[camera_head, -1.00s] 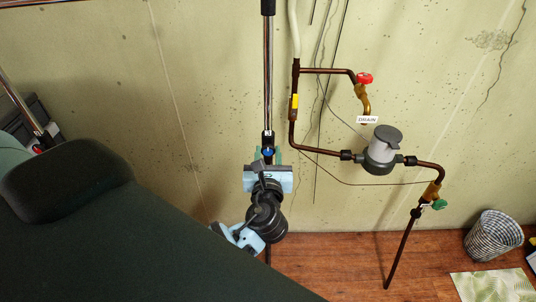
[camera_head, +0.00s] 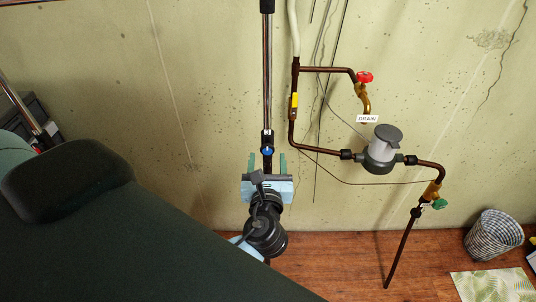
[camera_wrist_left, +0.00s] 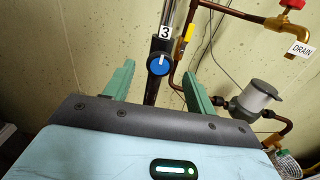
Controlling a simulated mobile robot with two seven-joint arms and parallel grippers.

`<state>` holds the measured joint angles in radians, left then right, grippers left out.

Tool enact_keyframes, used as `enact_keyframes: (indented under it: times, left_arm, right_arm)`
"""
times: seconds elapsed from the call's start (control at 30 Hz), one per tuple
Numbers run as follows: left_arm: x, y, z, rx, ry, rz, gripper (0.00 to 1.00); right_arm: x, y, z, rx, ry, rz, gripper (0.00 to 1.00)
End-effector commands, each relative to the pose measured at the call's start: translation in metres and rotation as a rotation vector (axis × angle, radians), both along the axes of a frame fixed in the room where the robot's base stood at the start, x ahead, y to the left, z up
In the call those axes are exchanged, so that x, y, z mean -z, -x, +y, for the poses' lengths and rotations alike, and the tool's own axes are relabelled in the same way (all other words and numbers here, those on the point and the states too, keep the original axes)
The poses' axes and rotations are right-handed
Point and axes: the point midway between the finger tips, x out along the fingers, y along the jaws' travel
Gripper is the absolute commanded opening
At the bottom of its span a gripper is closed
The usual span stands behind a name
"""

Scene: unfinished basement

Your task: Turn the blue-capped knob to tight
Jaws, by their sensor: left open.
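The blue-capped knob (camera_head: 267,152) sits on a dark part of the upright pipe at the wall. In the left wrist view the blue cap (camera_wrist_left: 160,65) faces me, with a white pointer mark near its top and a label "3" (camera_wrist_left: 165,31) above it. My left gripper (camera_head: 267,164) is open just below the knob in the head view. Its green fingers (camera_wrist_left: 157,72) stand apart to the left and right of the knob in the wrist view. I see no contact with the knob. My right gripper is not in view.
To the right are copper pipes with a red handle (camera_head: 364,78), a "DRAIN" tag (camera_head: 367,119), a grey filter unit (camera_head: 381,149) and a green handle (camera_head: 439,204). A woven basket (camera_head: 493,236) stands on the floor. A dark padded surface (camera_head: 130,235) fills the lower left.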

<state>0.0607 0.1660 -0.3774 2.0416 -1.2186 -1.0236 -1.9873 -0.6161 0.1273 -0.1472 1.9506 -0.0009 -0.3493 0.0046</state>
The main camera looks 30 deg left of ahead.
Motion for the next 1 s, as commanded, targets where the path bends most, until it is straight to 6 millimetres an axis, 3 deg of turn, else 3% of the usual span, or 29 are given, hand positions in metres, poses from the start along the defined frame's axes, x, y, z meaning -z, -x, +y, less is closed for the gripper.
enact_keyframes:
  times: [0.13,0.33,1.0]
  left_arm:
    - [0.003,0.022,-0.013,0.0,0.003,0.006,0.56]
    - [0.002,0.038,-0.023,0.0,0.0,0.004,0.56]
    - [0.006,0.041,-0.025,0.007,0.024,0.003,0.56]
  right_arm:
    - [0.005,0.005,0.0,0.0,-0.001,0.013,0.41]
    - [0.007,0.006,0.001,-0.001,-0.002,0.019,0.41]
    - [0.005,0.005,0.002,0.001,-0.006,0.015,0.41]
